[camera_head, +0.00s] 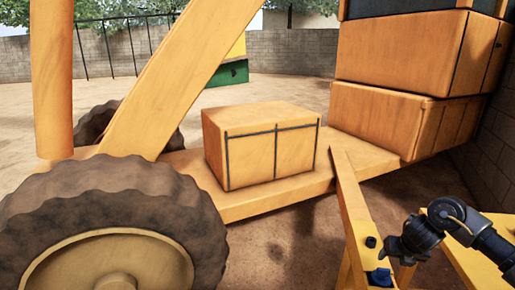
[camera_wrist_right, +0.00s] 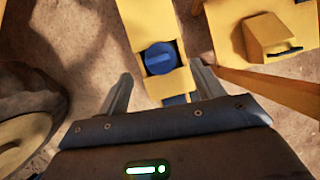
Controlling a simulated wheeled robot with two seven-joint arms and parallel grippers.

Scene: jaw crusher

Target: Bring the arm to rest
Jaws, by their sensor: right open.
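My right arm (camera_head: 490,243) comes in from the lower right in the head view. My right gripper (camera_head: 404,246) is above a yellow frame part at the lower right of the machine. In the right wrist view the gripper (camera_wrist_right: 163,88) is open, with its two fingers spread apart and nothing held between them. A round blue knob (camera_wrist_right: 160,58) on a yellow bar shows between and beyond the fingertips. The knob also shows in the head view (camera_head: 379,278) at the bottom edge, partly cut off. My left gripper is not in view.
A yellow machine has a big brown tyre (camera_head: 120,210) at left, a box (camera_head: 260,145) on its deck and stacked yellow blocks (camera_head: 385,118) at right. An upright yellow bar (camera_head: 352,205) stands left of my gripper. A brick wall (camera_head: 290,52) is behind.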

